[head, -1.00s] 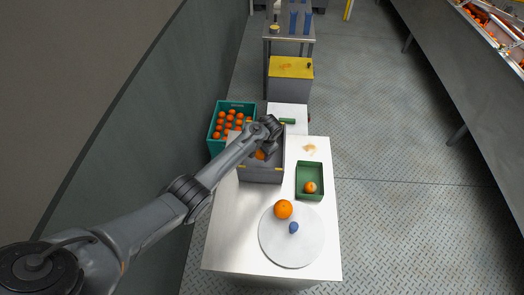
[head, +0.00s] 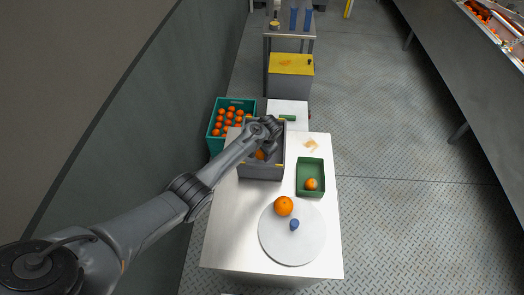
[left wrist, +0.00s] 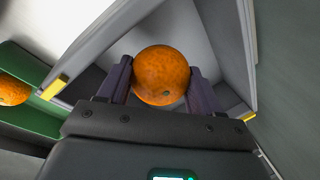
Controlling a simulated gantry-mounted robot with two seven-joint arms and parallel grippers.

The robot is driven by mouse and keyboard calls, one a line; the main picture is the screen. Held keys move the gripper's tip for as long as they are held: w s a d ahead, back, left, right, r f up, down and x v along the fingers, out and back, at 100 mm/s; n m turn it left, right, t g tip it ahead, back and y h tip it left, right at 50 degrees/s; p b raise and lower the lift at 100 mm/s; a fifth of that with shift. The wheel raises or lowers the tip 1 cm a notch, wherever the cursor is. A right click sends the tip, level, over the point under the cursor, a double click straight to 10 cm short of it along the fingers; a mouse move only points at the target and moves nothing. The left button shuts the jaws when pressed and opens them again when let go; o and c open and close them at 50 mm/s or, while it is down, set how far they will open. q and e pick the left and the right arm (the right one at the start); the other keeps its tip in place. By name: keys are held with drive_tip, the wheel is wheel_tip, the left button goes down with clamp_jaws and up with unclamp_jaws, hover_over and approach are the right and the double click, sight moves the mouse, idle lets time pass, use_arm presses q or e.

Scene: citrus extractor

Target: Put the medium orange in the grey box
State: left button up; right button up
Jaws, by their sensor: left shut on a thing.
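My left gripper (left wrist: 160,85) is shut on an orange (left wrist: 162,74), with one finger on each side of it. The gripper and this orange are inside the grey box (head: 262,172), between its walls. In the head view the held orange (head: 260,155) shows only in part beneath my gripper (head: 264,150). Whether it touches the box floor I cannot tell. A larger orange (head: 284,206) is on the round white plate (head: 290,250). A smaller orange (head: 311,184) lies in the green box (head: 311,165). My right gripper is not in view.
A small blue object (head: 294,224) is on the plate. A teal crate (head: 232,102) full of oranges stands left of the white table (head: 225,235). The table's front left part is clear. A yellow-topped stand (head: 291,66) is farther back.

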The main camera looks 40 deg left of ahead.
use_arm(q)
drive_tip(key=shift+d+b+x, duration=0.15)
drive_tip(key=shift+b+x, duration=0.35)
drive_tip(key=shift+x, duration=0.15)
drive_tip(key=shift+d+b+x, duration=0.15)
drive_tip(key=shift+b+x, duration=0.3)
drive_tip(key=shift+x, duration=0.15)
drive_tip(key=shift+d+b+x, duration=0.25)
drive_tip(key=shift+b+x, duration=0.65)
drive_tip(key=shift+x, duration=0.25)
drive_tip(key=o, duration=1.2)
drive_tip(key=shift+s, duration=0.1)
drive_tip(key=p+v, duration=0.2)
drive_tip(key=v, duration=0.7)
drive_tip(key=shift+r, duration=0.1)
drive_tip(key=shift+p+v, duration=0.3)
drive_tip(key=shift+v, duration=0.5)
drive_tip(key=shift+a, duration=0.1)
